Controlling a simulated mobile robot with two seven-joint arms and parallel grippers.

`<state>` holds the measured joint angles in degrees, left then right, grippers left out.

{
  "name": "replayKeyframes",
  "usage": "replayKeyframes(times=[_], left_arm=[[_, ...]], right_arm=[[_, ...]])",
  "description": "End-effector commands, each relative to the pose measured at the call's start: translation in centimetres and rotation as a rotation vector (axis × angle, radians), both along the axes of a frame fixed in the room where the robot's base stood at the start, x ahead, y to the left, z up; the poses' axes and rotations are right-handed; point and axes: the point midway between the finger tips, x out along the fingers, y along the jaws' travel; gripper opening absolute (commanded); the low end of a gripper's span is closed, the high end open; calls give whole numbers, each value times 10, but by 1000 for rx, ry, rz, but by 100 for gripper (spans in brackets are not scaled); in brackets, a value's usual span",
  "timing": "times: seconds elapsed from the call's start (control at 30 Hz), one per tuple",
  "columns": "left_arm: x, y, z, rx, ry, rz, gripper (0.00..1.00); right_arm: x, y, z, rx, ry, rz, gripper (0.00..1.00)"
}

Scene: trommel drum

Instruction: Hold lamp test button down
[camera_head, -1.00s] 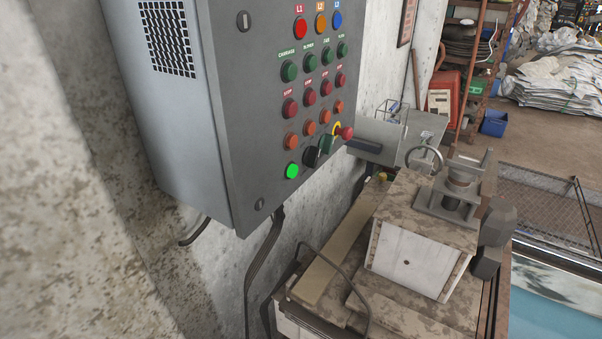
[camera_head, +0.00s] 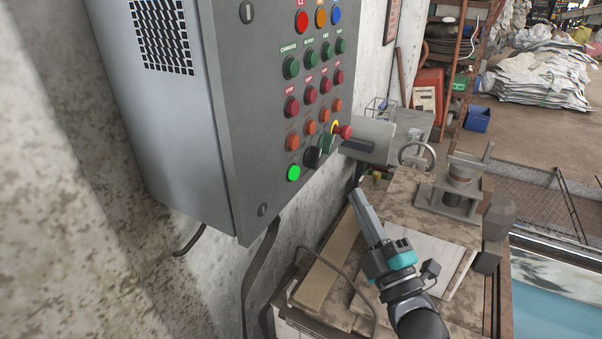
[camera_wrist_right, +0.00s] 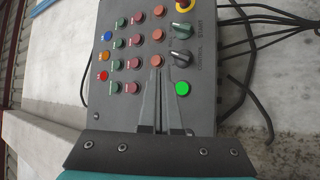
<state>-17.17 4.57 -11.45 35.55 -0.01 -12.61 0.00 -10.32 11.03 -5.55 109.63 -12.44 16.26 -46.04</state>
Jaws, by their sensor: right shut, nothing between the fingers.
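The grey control box (camera_head: 217,150) hangs on the wall, its button panel facing right. A bright green button (camera_head: 293,173) glows at the panel's lower left; it also shows in the wrist view (camera_wrist_right: 182,88). Above it are an orange button row (camera_head: 292,141), a red row (camera_head: 291,106) and a dark green row (camera_head: 291,67). I cannot tell which is the lamp test button. My right gripper (camera_head: 359,198) is shut and empty, apart from the panel, to its lower right. In the wrist view its fingertips (camera_wrist_right: 160,74) overlap the panel's lower part. My left gripper is out of view.
A red emergency stop (camera_head: 342,132) on a yellow ring and a black selector (camera_head: 311,157) share the panel's bottom area. Cables (camera_head: 263,265) hang below the box. A dirty machine block (camera_head: 440,250) stands under my right arm. Space before the panel is open.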

Motion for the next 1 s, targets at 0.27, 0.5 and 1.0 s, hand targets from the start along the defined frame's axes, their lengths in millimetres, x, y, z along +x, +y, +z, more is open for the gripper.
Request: replayKeyframes(times=[0.27, 0.5, 1.0], left_arm=[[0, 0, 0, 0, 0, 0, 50], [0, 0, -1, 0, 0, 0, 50], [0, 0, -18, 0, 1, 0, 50]], right_arm=[[-3, 1, 13, -16, -40, 0, 0], [-2, 2, 12, -14, -38, 0, 0], [30, 51, 11, -12, -39, 0, 0]])
